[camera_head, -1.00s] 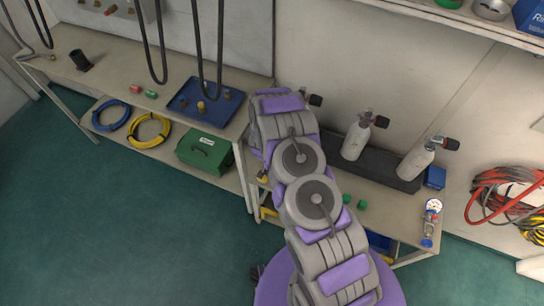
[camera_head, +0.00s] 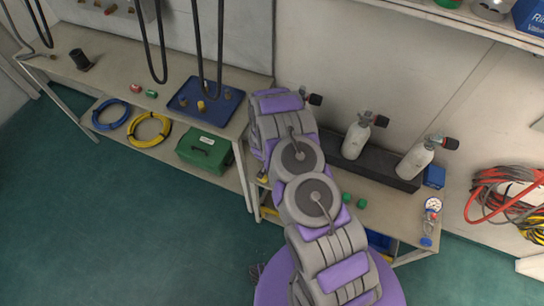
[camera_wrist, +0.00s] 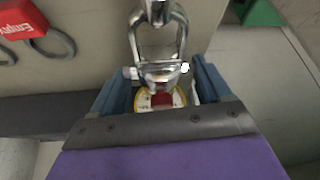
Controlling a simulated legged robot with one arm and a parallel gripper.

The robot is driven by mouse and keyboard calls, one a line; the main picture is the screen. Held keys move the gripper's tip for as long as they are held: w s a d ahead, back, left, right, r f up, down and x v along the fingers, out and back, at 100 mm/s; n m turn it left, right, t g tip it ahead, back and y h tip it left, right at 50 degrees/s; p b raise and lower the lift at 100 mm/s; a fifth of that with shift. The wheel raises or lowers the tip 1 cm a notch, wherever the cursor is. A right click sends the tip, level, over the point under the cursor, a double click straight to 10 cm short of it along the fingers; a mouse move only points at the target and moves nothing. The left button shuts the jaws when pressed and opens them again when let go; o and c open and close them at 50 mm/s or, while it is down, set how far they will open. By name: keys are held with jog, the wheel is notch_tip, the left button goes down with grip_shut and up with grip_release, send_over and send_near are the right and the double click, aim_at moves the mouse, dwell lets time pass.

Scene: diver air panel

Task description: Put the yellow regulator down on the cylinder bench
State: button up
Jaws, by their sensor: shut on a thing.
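My gripper (camera_wrist: 161,84) is shut on the yellow regulator (camera_wrist: 146,104) in the wrist view. The regulator shows a yellow-rimmed round face with a red centre and a chrome yoke standing up past the blue fingers. In the head view my arm hides the gripper, and I cannot make out the regulator there. The cylinder bench (camera_head: 398,213) is at the right of the head view, with my arm across its left part. I cannot tell the regulator's height above the surface below it.
Grey cylinders (camera_head: 356,140) with black knobs stand in a dark rack at the bench's back. A red "Empty" tag (camera_wrist: 18,18) shows in the wrist view.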

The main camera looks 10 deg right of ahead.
jog(key=shift+f, duration=0.4)
dwell(0.4)
jog(key=o, duration=1.5)
jog(key=shift+p+v, duration=1.2)
jog(key=shift+v, duration=7.4)
jog(key=shift+w, duration=0.15)
jog(key=shift+r, duration=0.1)
